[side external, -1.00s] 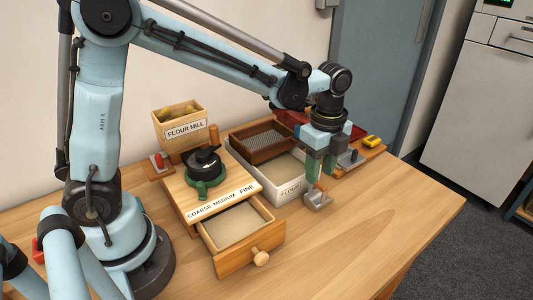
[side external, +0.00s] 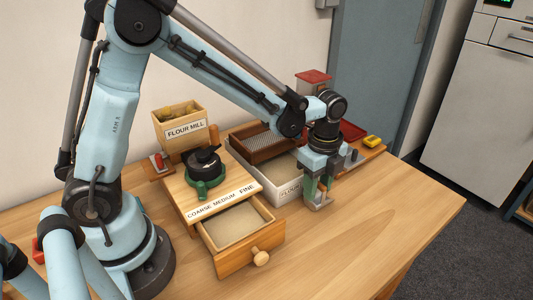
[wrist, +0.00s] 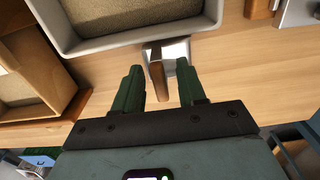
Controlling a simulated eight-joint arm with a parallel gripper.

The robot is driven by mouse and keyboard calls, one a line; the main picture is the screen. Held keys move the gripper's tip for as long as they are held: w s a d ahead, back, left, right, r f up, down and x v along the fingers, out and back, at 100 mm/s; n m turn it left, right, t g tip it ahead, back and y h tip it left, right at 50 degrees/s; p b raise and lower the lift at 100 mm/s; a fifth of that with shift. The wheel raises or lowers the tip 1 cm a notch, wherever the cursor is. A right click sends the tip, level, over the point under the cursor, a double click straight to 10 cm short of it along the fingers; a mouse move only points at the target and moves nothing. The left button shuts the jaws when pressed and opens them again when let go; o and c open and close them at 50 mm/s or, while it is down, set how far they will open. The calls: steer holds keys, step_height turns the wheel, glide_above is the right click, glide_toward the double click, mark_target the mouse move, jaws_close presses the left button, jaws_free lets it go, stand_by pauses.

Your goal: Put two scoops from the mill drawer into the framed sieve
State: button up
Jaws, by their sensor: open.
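The metal scoop (side external: 319,204) rests on the table by the near right end of the flour tub. My gripper (side external: 319,187) is low over it, fingers pointing down. In the wrist view my gripper (wrist: 158,78) is open, with the scoop's brown handle (wrist: 157,86) in the gap between its green fingers; I cannot tell if they touch it. The mill drawer (side external: 242,257) is pulled out and holds pale meal; in the wrist view a wooden drawer (wrist: 62,75) shows at left. The framed sieve (side external: 262,157), brown with mesh, sits over the back of the flour tub.
The white flour tub (side external: 268,189) stands beside the flour mill (side external: 175,193). A red-lidded container (side external: 313,77), a red tray, a small metal item and a yellow block (side external: 372,141) are behind my gripper. The table's front right is clear.

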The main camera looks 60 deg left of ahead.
steer(key=shift+c, duration=0.4)
jaws_close()
steer(key=shift+r, duration=2.5)
